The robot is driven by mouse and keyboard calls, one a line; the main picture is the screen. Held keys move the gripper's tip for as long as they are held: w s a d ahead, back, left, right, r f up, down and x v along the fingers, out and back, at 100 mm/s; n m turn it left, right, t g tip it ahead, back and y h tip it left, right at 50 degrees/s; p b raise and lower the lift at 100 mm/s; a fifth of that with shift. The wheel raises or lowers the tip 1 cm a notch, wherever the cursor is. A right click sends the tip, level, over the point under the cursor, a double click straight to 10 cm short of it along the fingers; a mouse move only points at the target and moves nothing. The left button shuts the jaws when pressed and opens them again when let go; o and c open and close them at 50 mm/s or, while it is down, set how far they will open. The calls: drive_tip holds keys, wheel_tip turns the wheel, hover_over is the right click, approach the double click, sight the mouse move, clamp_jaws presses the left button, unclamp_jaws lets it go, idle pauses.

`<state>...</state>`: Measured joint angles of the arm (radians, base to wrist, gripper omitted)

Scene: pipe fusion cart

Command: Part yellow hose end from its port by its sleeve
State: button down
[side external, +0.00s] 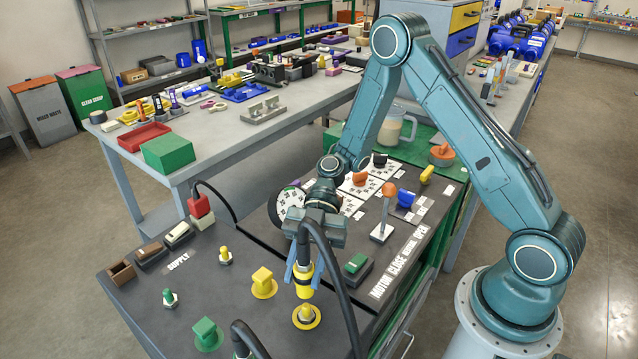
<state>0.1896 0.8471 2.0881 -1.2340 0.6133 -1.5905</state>
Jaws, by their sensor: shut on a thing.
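My gripper (303,275) points down over the front of the dark cart top, its two blue fingers shut on the yellow sleeve (304,282) of the hose end. The hose end is roughly upright. Its black hose (335,262) arcs up over the gripper and down to the right. A yellow port with a round flange (306,319) lies just below the sleeve. Its stub shows under the hose end, which looks raised clear of it, though the small gap is hard to judge from this angle.
A yellow square-capped port (262,281) is close left. A green capped port (206,334) and green hose end (241,347) are in front. Yellow (225,257) and green (168,298) fittings stand left. A lever (386,212) and green switch (355,263) are right.

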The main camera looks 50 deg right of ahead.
sight(302, 243)
drive_tip(key=shift+r, duration=3.9)
